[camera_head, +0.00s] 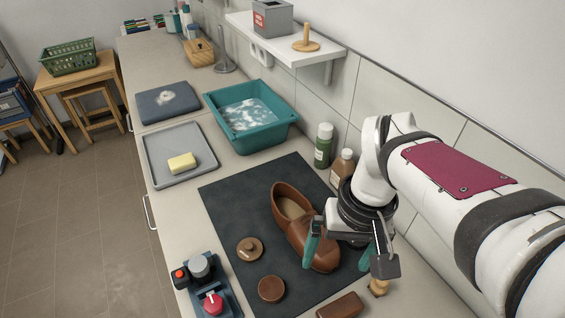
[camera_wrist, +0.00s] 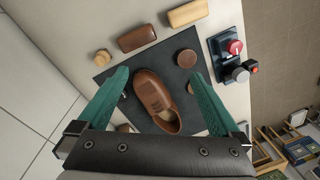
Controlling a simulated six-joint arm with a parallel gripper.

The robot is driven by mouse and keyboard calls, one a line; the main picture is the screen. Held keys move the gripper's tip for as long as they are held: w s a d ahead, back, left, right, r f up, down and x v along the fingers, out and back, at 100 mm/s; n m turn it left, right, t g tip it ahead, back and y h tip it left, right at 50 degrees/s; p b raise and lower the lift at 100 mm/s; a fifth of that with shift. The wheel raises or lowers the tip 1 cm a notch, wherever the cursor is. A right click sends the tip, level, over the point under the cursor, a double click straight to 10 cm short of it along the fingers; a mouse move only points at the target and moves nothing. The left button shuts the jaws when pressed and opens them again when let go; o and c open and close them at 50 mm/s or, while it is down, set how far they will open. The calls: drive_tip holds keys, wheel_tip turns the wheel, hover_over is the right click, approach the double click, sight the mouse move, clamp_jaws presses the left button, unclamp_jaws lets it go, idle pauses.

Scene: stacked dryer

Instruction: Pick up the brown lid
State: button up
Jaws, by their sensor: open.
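Two round brown pieces lie on the dark mat (camera_head: 232,205), left of the brown shoe (camera_head: 288,203). One is a brown disc with a raised knob (camera_head: 250,249), which looks like a lid. The other is a flat round brown piece (camera_head: 271,289), nearer the front; it also shows in the wrist view (camera_wrist: 186,58). I cannot tell for certain which is the lid. My gripper (camera_head: 339,258) is open and empty above the shoe, to the right of both pieces. In the wrist view, the shoe lies between the teal fingers (camera_wrist: 160,74), and the right finger hides most of the knobbed disc.
A brown block-like brush (camera_head: 341,306) and a small wooden knob (camera_head: 378,288) lie near the front. A control box with a red knob (camera_head: 212,303) is at the left edge. A grey tray (camera_head: 163,139), teal basin (camera_head: 262,130) and bottles (camera_head: 323,146) stand farther back.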

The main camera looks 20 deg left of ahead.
drive_tip(key=w+a+f+n, duration=0.4)
drive_tip(key=w+a+n, duration=0.45)
drive_tip(key=a, duration=0.45)
drive_tip(key=n+h, duration=0.1)
drive_tip(key=n, duration=0.3)
hover_over(249, 245)
wheel_tip(249, 245, down, 4)
wheel_tip(249, 245, down, 16)
drive_tip(key=shift+f, duration=0.1)
drive_tip(key=c, duration=1)
drive_tip(key=shift+c, duration=0.2)
